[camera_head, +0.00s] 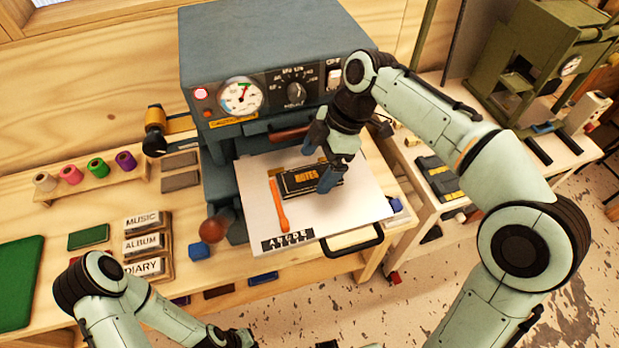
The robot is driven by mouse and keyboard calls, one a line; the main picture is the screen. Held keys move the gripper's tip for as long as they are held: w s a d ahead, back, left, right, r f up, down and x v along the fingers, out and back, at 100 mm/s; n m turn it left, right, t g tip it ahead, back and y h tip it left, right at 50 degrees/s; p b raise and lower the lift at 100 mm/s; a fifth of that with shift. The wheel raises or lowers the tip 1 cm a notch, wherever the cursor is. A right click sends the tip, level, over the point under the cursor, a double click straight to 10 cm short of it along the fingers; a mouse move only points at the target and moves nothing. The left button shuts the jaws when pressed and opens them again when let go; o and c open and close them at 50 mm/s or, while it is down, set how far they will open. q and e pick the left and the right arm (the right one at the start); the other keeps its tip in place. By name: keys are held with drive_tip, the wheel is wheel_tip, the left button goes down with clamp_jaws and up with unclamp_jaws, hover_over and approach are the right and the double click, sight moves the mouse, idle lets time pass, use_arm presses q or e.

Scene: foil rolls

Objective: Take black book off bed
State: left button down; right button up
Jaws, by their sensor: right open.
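The black book (298,182), with gold lettering that reads NOTES, lies on the white bed (350,205) of the grey stamping machine (275,50). My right gripper (322,162) is open at the right part of the book, with a blue fingertip in front of its near edge. The gripper hides part of the book, and I cannot tell whether the fingers touch it. My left gripper (235,339) shows only in part at the bottom edge, away from the bed, and its fingers cannot be made out.
An orange stick (279,205) lies on the bed just left of the book. A black letter strip (287,243) is at the bed's front, near the black handle (352,243). Blocks marked MUSIC, ALBUM and DIARY (146,246) stand left. Foil rolls (97,168) sit on a wooden rack.

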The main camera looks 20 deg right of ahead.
drive_tip(key=shift+x, duration=1.1)
drive_tip(key=c, duration=1.2)
drive_tip(key=shift+r, duration=0.1)
